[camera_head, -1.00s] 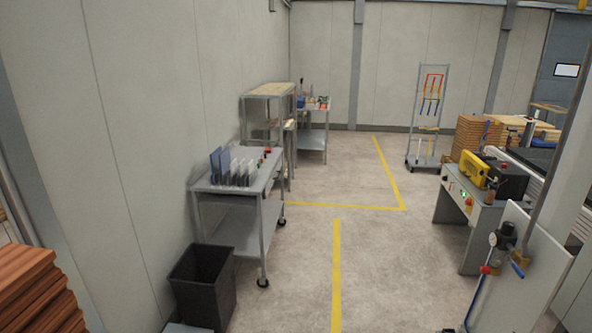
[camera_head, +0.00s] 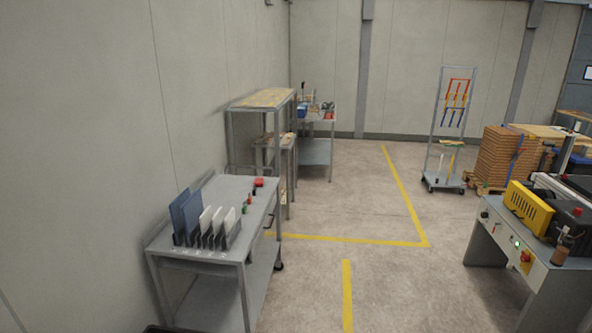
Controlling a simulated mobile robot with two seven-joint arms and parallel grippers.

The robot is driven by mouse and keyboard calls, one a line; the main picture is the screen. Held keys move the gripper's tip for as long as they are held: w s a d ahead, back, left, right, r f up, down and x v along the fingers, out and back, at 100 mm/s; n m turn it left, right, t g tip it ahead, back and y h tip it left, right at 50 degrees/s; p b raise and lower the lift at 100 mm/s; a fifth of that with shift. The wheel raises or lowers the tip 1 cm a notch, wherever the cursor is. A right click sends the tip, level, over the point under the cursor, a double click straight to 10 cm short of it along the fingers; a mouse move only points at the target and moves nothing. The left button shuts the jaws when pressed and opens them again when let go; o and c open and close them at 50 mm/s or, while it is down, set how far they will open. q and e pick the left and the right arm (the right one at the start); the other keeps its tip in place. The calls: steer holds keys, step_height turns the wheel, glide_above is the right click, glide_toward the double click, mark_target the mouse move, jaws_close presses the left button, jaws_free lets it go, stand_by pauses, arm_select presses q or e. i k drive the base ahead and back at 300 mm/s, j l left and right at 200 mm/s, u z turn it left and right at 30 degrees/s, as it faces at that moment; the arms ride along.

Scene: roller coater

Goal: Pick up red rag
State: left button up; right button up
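No red rag can be made out for certain. A small red item (camera_head: 259,182) lies at the far end of the grey cart (camera_head: 210,252) on the left; it is too small to tell what it is. More small coloured items lie on the farther table (camera_head: 320,122) by the wall, also too small to tell. Neither of my grippers is in view.
The cart's near end holds a rack of blue and white plates (camera_head: 205,225). A grey shelf unit (camera_head: 262,100) stands behind it. A machine bench (camera_head: 530,240) is on the right, a wheeled rack (camera_head: 450,130) at the back. The middle floor is clear.

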mark_target(259, 183)
steer(key=i, duration=0.9)
steer(key=i+u, duration=0.1)
steer(key=i, duration=0.8)
steer(key=i+l, duration=0.15)
steer(key=i, duration=0.7)
steer(key=i+l, duration=0.1)
steer(key=i, duration=0.8)
steer(key=i+l+u, duration=0.1)
steer(key=i, duration=0.8)
steer(key=i+l+u, duration=0.2)
steer(key=i+u, duration=0.3)
steer(key=i+l+u, duration=0.95)
steer(key=k+j, duration=0.05)
